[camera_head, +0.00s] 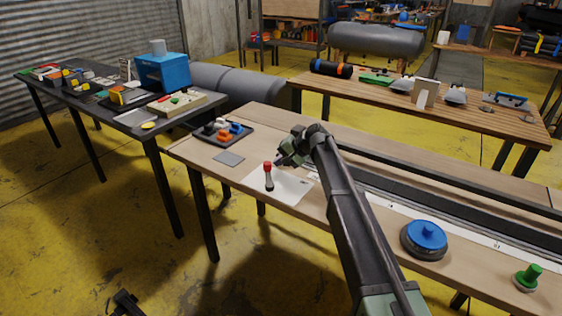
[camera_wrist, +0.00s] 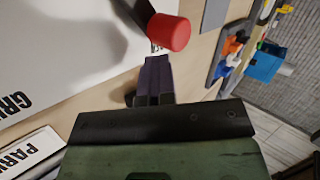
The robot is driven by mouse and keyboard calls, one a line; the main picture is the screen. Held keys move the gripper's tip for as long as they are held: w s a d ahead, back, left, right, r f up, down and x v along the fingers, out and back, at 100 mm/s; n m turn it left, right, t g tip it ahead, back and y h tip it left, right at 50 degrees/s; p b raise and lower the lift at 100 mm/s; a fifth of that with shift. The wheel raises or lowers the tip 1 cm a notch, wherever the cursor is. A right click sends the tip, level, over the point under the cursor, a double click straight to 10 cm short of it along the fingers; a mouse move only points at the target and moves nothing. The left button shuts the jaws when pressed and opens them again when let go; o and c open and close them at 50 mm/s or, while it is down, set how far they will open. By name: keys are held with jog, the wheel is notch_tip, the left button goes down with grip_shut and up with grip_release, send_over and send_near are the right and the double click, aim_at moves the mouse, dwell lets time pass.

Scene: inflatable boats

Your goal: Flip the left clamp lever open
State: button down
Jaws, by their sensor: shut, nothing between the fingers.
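The clamp lever, with a red knob (camera_head: 267,166) on a dark shaft, stands nearly upright on a white sheet (camera_head: 286,190) at the left part of the bench. The red knob also shows large at the top of the wrist view (camera_wrist: 168,33), with part of its dark shaft at the upper left. My gripper (camera_head: 279,162) is shut and empty, just right of the knob in the head view. In the wrist view my fingertips (camera_wrist: 157,62) lie close below the knob. I cannot tell whether they touch it. The lever's base is hidden in the wrist view.
A dark tray (camera_head: 224,142) of colored parts and a grey plate (camera_head: 228,158) lie left of the sheet. A blue round knob (camera_head: 426,237) and a green knob (camera_head: 529,277) stand farther right on the bench. A dark rail strip runs along the bench behind my arm.

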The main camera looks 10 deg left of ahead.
jog(key=shift+a+r, duration=0.1)
jog(key=shift+a, duration=0.3)
jog(key=shift+w+d+r+p, duration=0.1)
jog(key=shift+d+r+p, duration=0.1)
jog(key=shift+r+p, duration=0.25)
jog(key=p+v, duration=0.6)
jog(key=v, duration=0.4)
jog(key=shift+d+f, duration=0.25)
jog(key=shift+d, duration=0.2)
